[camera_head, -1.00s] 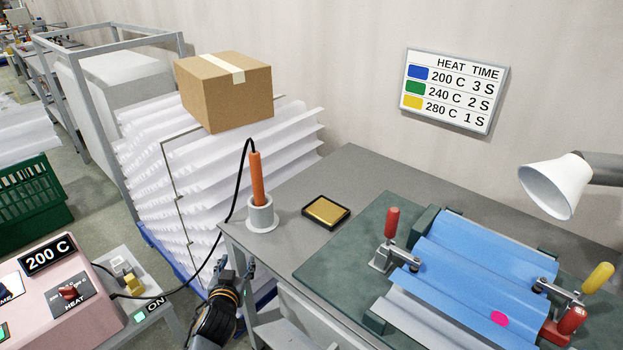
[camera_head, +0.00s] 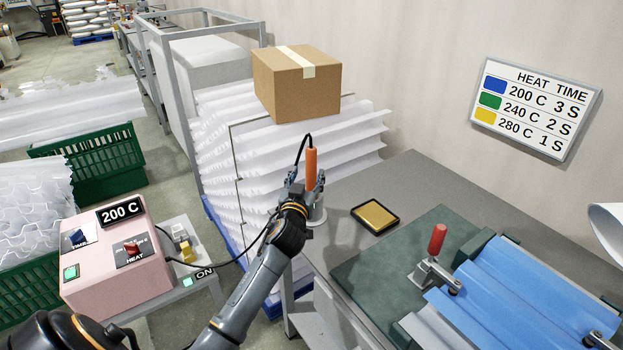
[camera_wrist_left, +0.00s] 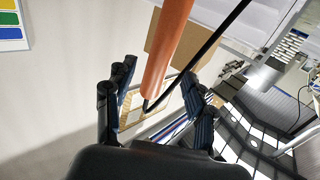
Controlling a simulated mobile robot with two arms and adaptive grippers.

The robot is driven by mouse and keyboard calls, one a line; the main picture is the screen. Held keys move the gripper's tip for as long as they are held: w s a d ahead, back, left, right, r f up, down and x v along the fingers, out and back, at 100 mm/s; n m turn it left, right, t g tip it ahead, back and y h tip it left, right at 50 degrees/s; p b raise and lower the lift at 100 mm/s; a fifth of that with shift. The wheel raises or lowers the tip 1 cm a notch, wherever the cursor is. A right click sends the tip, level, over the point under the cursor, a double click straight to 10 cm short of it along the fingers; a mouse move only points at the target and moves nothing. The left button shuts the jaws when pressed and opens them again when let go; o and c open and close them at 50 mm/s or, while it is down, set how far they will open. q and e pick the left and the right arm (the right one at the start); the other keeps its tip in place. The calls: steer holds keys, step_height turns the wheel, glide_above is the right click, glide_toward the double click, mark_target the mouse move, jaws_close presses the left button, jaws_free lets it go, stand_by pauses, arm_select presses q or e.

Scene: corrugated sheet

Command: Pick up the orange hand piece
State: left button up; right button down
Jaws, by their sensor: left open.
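The orange hand piece (camera_head: 311,168) stands upright in its grey holder (camera_head: 316,213) at the left end of the workbench, with a black cable leaving its top. My left gripper (camera_head: 305,183) is at the hand piece, just above the holder, with its fingers open. In the left wrist view the orange hand piece (camera_wrist_left: 165,55) runs down between the two spread dark fingers (camera_wrist_left: 160,100), and I see no clear contact. My right gripper is not in view.
A pink control box (camera_head: 117,255) reading 200 C stands at left, its cable running to the hand piece. A gold pad (camera_head: 375,215) lies right of the holder. A blue corrugated sheet (camera_head: 530,300) and a red-handled clamp (camera_head: 436,250) are further right. A cardboard box (camera_head: 297,88) sits behind.

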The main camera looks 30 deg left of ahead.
mark_target(310, 170)
arm_select(q)
steer(key=x, duration=0.5)
steer(key=shift+w+f+p, duration=0.1)
steer(key=shift+p, duration=0.3)
jaws_close()
